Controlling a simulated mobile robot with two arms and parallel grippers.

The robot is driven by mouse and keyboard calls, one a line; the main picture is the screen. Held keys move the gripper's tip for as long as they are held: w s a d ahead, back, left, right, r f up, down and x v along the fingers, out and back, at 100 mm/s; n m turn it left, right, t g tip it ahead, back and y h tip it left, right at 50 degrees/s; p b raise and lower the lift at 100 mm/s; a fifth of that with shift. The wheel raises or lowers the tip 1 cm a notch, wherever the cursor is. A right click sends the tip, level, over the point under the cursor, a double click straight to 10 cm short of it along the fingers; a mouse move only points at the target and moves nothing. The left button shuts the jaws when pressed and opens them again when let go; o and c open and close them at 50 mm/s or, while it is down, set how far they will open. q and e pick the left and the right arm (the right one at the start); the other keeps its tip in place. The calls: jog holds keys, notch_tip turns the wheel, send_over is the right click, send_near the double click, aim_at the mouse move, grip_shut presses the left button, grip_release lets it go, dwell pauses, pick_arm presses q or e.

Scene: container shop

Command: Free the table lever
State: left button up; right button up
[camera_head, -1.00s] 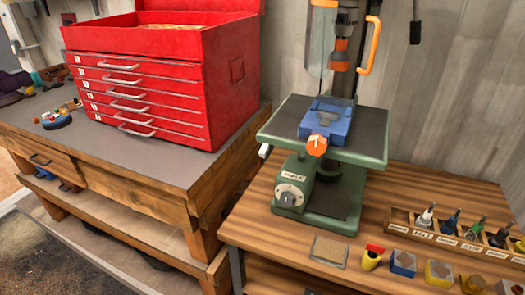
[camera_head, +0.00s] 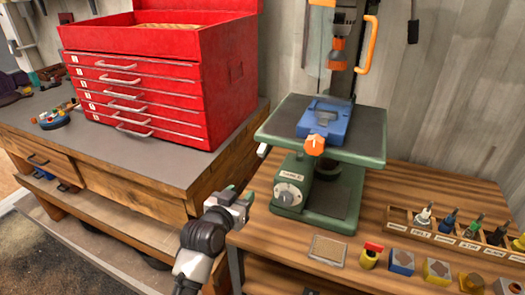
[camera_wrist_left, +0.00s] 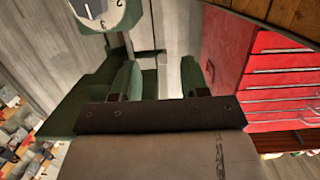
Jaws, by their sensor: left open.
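The green drill press table (camera_head: 368,148) stands on its column above the wooden bench. A small pale lever end (camera_head: 262,150) sticks out at the left edge of the table; the rest of it is hidden. My left gripper (camera_head: 240,197) is open and empty, below and left of that lever end, near the bench's left edge and apart from the press. In the left wrist view, my two green fingers (camera_wrist_left: 157,76) are spread with nothing between them. The press base dial (camera_wrist_left: 92,10) shows at the top there. My right gripper is not in view.
A blue vise (camera_head: 325,120) with an orange knob sits on the press table. The red tool chest (camera_head: 150,85) stands on the left workbench. A tool rack (camera_head: 455,235) and several small blocks line the bench's right and front. A gap separates the benches.

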pick_arm(q)
jog(key=t, duration=0.2)
send_near(260, 154)
jog(key=w, duration=0.2)
jog(key=shift+h, duration=0.3)
jog(key=x, duration=1)
jog(key=shift+d+f, duration=0.1)
jog(key=shift+f, duration=0.05)
grip_shut()
